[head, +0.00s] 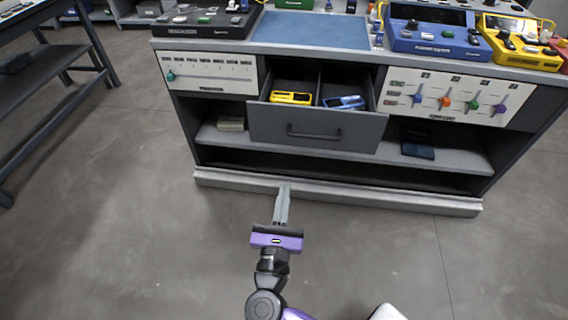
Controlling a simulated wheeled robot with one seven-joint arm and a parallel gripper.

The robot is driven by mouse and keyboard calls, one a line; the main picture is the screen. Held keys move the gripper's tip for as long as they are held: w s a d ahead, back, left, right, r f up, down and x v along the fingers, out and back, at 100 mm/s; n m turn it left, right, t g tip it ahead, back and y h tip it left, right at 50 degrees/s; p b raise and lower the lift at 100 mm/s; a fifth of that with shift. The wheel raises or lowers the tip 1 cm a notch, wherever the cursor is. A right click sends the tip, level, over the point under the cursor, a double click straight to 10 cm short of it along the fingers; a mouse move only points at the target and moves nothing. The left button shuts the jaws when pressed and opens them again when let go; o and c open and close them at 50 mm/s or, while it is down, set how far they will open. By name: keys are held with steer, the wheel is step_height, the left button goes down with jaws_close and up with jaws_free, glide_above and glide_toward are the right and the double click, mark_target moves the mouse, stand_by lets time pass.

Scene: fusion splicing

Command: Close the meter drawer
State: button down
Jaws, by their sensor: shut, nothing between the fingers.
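The meter drawer (270,127) is a dark grey drawer in the middle of the workbench, under the blue mat, and it is pulled open. It has a dark bar handle (314,134) on its front. A yellow meter (290,97) lies in its left compartment and a blue meter (344,102) in its right compartment. My gripper (284,188) is shut and empty. In the picture it is below the drawer front, by the pale plinth of the bench, and apart from the handle.
The workbench top has a blue mat (312,31), a blue device (436,35) and a yellow device (517,42). A slider panel (445,96) is right of the drawer, a white scale panel (208,73) left. A shelf (285,146) runs below. The floor (120,230) in front is clear.

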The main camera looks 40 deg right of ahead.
mark_target(302, 95)
steer(key=x, duration=1.3)
steer(key=shift+w+d, duration=0.3)
steer(key=f+b+x, duration=0.1)
steer(key=b+x, duration=0.3)
steer(key=x, duration=0.4)
steer(key=f+b+x, duration=0.2)
steer(key=b+x, duration=0.2)
steer(key=x, duration=0.4)
steer(key=f+b+x, duration=0.2)
steer(key=b+x, duration=0.2)
steer(key=x, duration=0.5)
steer(key=shift+w+d+b, duration=0.35)
steer(key=shift+d, duration=0.05)
steer(key=shift+w+d+r, duration=0.25)
steer(key=shift+w+d, duration=0.05)
steer(key=shift+d, duration=0.1)
steer(key=shift+d, duration=0.1)
steer(key=shift+s+f, duration=0.1)
